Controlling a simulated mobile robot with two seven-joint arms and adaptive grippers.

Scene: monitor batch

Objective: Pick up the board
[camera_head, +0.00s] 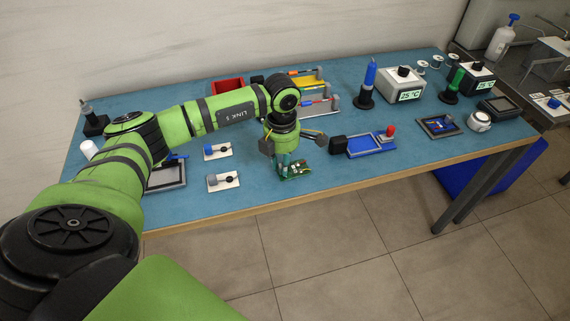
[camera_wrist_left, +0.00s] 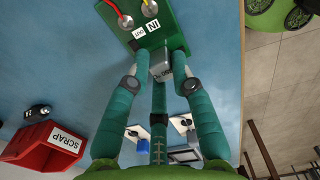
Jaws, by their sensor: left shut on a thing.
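The board is a small green circuit board (camera_head: 297,172) low at the front middle of the blue table in the camera_head view. In the left wrist view the green board (camera_wrist_left: 178,16) fills the top middle, with a white IN/OUT label, red and yellow leads and a grey block. My left gripper (camera_head: 288,160) reaches down over it. In the left wrist view its teal fingers (camera_wrist_left: 160,76) are shut on the board near the grey block. I cannot tell if the board touches the table. My right gripper is not in view.
A red scrap bin (camera_wrist_left: 42,147) shows in the left wrist view. White plates with knobs (camera_head: 222,182) lie left of the board. A blue tray (camera_head: 368,146) lies to the right. Temperature stations (camera_head: 402,84) stand at the back right. The table's front edge is close.

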